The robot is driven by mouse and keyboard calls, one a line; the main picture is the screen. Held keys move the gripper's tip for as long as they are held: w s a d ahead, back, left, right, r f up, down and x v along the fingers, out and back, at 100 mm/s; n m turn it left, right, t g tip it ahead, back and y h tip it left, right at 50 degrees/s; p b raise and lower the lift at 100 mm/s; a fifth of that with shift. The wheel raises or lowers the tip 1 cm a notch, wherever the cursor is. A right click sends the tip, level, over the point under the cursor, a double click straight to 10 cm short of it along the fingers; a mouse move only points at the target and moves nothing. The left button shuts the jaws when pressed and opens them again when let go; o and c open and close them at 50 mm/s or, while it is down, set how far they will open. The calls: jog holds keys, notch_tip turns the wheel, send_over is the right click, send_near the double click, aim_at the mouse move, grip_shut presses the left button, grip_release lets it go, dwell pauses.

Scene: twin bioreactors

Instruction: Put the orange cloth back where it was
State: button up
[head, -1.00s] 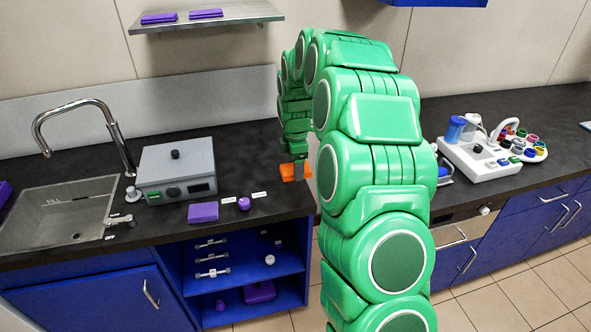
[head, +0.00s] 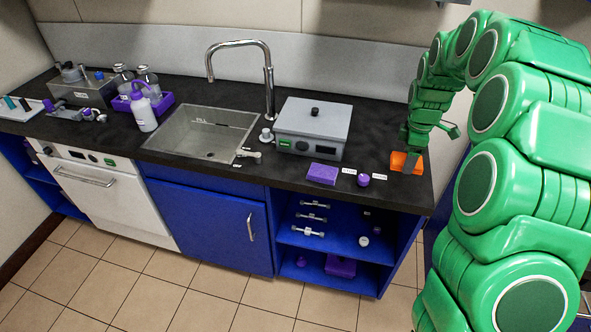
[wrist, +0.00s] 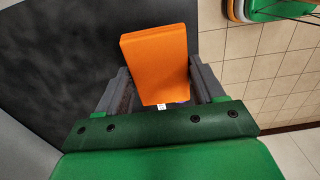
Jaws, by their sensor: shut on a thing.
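The orange cloth (head: 401,162) is a folded flat block at the right end of the dark counter. In the wrist view the cloth (wrist: 155,62) sits between the two grey fingers of my gripper (wrist: 162,92), which is shut on it. In the head view my gripper (head: 411,160) points down at the counter's right end. I cannot tell whether the cloth touches the counter or is held just above it. A floor drop lies beyond the counter edge in the wrist view.
The counter (head: 390,191) also bears a purple cloth (head: 322,173), a small purple object (head: 364,180), white labels, a grey lidded box (head: 313,128) and a sink (head: 200,133). An open blue shelf (head: 340,283) lies below.

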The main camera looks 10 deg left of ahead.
jog(key=s+a+r, duration=0.1)
jog(key=s+a, duration=0.4)
jog(key=a, duration=0.4)
jog(key=s+a+r, duration=0.2)
jog(key=s+a, duration=0.2)
jog(key=a, duration=0.6)
jog(key=s+a+r, duration=0.1)
jog(key=s+a, duration=0.4)
jog(key=a, duration=0.4)
send_over(289, 170)
jog(key=f, duration=0.5)
jog(key=s+f, duration=0.1)
jog(key=f, duration=0.2)
jog(key=shift+d+f, duration=0.25)
jog(key=shift+d, duration=0.05)
jog(key=shift+w+a+f, duration=0.15)
jog(key=shift+w+f, duration=0.1)
jog(key=shift+f, duration=0.2)
jog(key=shift+w+a+f, duration=0.1)
jog(key=shift+w+f, duration=0.1)
jog(key=shift+f, duration=1.45)
jog(key=shift+f, duration=0.15)
jog(key=o, duration=1)
